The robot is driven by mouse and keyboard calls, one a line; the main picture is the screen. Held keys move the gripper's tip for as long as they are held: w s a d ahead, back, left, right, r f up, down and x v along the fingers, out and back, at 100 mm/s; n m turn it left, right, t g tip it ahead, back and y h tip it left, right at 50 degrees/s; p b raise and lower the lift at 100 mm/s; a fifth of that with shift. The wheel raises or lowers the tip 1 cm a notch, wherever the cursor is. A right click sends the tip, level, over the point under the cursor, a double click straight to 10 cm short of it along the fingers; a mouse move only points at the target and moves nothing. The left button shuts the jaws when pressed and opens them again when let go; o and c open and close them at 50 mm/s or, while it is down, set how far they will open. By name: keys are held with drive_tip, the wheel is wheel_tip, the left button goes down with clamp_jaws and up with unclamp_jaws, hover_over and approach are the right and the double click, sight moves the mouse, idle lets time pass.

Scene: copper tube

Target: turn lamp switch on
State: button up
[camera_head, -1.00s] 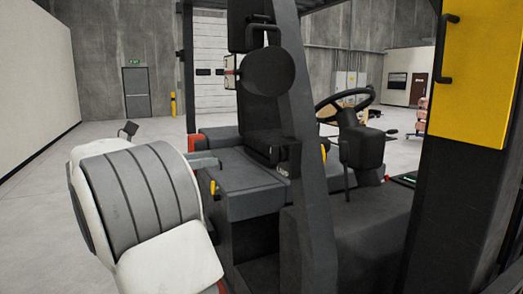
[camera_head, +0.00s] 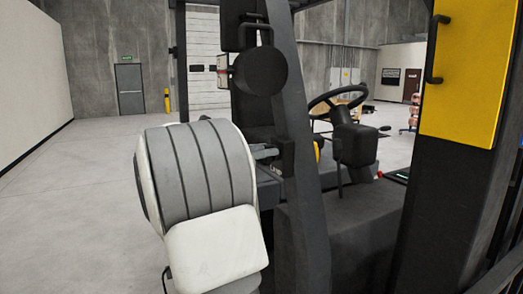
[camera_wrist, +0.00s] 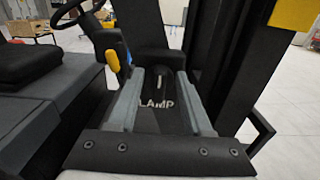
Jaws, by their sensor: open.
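The lamp switch (camera_wrist: 160,83) shows in the wrist view as a small pale lever on a dark panel, just beyond the white word LAMP. The lamp panel (camera_wrist: 158,118) lies between the two grey fingers. My gripper (camera_wrist: 162,73) is open, with one finger on each side of the switch and nothing held. I cannot tell whether the fingers touch the panel. In the head view my gripper (camera_head: 265,152) is partly hidden behind my arm and beside the dark forklift post (camera_head: 301,150). The switch itself cannot be made out there.
The forklift's steering wheel (camera_head: 338,96) and a dark box-shaped part (camera_head: 355,145) stand right of the post. A yellow panel (camera_head: 460,75) is at the far right. A yellow lever (camera_wrist: 112,61) is left of the fingers. Open floor (camera_head: 95,200) lies to the left.

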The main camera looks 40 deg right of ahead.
clamp_jaws()
drive_tip(key=shift+f, duration=0.1)
idle(0.5)
drive_tip(key=m+b, duration=0.3)
drive_tip(key=m, duration=0.1)
drive_tip(key=m+b, duration=0.2)
drive_tip(key=m, duration=0.2)
drive_tip(key=s+m+b, duration=0.1)
drive_tip(key=m+b, duration=0.2)
drive_tip(key=shift+a+f+m+b, duration=0.2)
drive_tip(key=shift+f+m+b, duration=0.1)
drive_tip(key=shift+m, duration=0.1)
idle(0.4)
unclamp_jaws()
drive_tip(key=shift+w, duration=0.1)
